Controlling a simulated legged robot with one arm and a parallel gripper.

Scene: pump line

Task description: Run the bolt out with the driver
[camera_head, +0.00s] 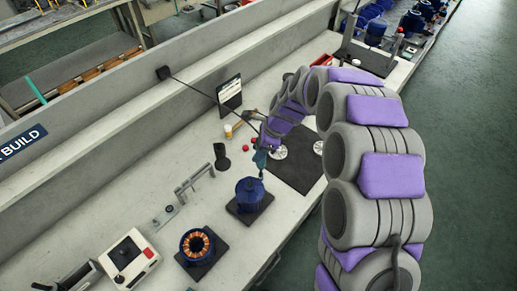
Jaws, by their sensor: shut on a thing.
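My arm reaches in from the right, and my gripper (264,143) is shut on the driver (260,159), a small teal tool. The driver points down, its tip just above or at the upper right edge of a blue motor housing (249,192). I cannot tell whether it touches. The housing stands on a dark square pad (236,212) on the bench. The bolt is too small to make out. My fingers are small and partly hidden by the arm.
A copper-wound stator (196,244) and a white control box (128,256) stand at front left. A metal fixture (194,180) is left of the housing. A dark mat (297,170) lies right.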

